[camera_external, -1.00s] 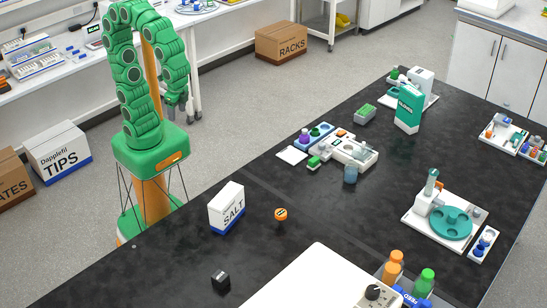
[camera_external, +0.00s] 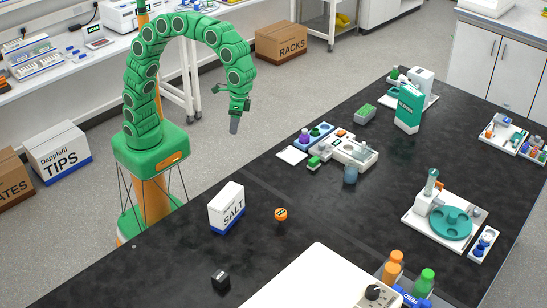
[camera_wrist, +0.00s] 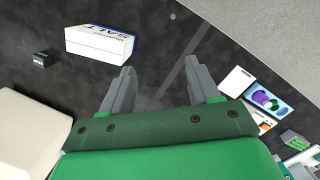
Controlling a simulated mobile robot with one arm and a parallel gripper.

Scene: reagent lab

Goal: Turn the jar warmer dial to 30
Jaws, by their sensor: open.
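A black dial (camera_external: 373,292) with a pale mark sits on the near part of a large white device (camera_external: 318,276) at the bottom of the external view. Its scale is too small to read. A white block, likely the same device, shows at the lower left of the wrist view (camera_wrist: 28,130); no dial is visible there. My gripper (camera_external: 234,128) hangs in the air near the far-left edge of the black bench, well away from the dial. In the wrist view its two grey fingers (camera_wrist: 160,82) are apart with nothing between them.
A SALT box (camera_external: 227,208), an orange round item (camera_external: 281,214) and a small black block (camera_external: 220,280) stand on the black bench (camera_external: 180,262). Orange (camera_external: 392,266) and green (camera_external: 424,282) bottles stand close to the dial. The bench middle is largely clear.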

